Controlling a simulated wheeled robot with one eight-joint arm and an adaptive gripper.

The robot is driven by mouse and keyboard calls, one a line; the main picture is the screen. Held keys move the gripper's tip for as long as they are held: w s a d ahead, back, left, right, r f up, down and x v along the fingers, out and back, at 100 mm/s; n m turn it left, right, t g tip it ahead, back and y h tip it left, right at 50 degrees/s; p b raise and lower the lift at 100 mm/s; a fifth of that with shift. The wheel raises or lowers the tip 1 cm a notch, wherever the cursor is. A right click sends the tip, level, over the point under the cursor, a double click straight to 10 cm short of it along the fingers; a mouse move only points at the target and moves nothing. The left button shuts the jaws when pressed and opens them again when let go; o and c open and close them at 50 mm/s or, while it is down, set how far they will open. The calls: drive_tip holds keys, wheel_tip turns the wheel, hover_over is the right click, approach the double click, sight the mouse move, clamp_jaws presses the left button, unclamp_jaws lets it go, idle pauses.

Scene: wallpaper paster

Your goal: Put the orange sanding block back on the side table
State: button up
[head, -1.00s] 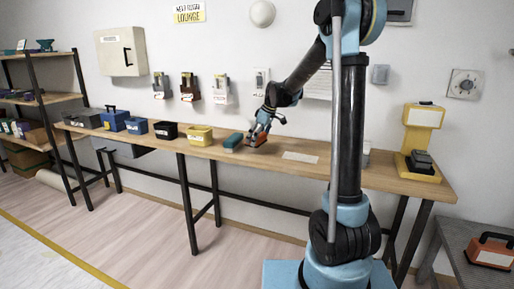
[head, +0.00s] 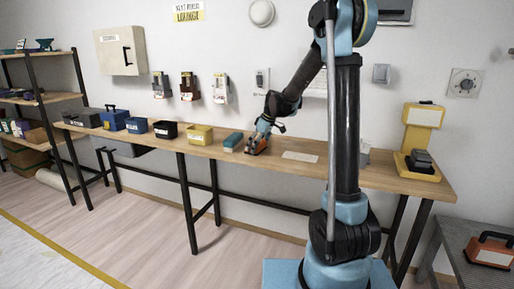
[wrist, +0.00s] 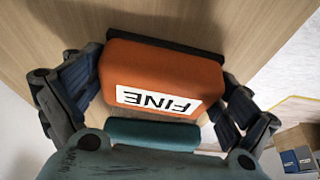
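The orange sanding block (head: 257,146) is at the front of the long wooden workbench (head: 345,170), right of a teal block (head: 233,141). In the wrist view the orange block (wrist: 160,80) shows a white "FINE" label and a dark base. My gripper (head: 260,138) reaches down to it, with a finger against each side; it is shut on the block in the wrist view (wrist: 165,85). I cannot tell whether the base touches the bench. The grey side table (head: 447,246) stands at the lower right. The gripper partly hides the block in the head view.
An orange item with a black handle (head: 490,250) sits on the side table. A pale sheet (head: 300,156) lies right of the block. A yellow machine (head: 420,140) stands at the right end.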

drive_tip(key=shift+r, duration=0.15)
drive_tip(key=s+v, duration=0.1)
drive_tip(key=v, duration=1.7)
drive_tip(key=s+d+f+m+h, duration=0.1)
drive_tip(key=s+d+f+m, duration=0.2)
drive_tip(key=s, duration=0.4)
drive_tip(key=s+d+f+m, duration=0.2)
drive_tip(key=s+d, duration=0.3)
drive_tip(key=s, duration=0.2)
drive_tip(key=s+d+f+m+h, duration=0.1)
drive_tip(key=s+d+f+m, duration=0.15)
drive_tip(key=s, duration=0.45)
drive_tip(key=s+d+f+m+h, duration=0.1)
drive_tip(key=s+d+f+m, duration=0.1)
drive_tip(key=s+f, duration=0.5)
drive_tip(key=s+d+f+m+h, duration=0.1)
drive_tip(key=s+d+f+m, duration=0.2)
drive_tip(key=s+d+f, duration=0.2)
drive_tip(key=s+f, duration=0.2)
drive_tip(key=s, duration=0.2)
drive_tip(key=shift+d, duration=0.3)
drive_tip(key=shift+w+f, duration=0.25)
drive_tip(key=shift+w, duration=0.15)
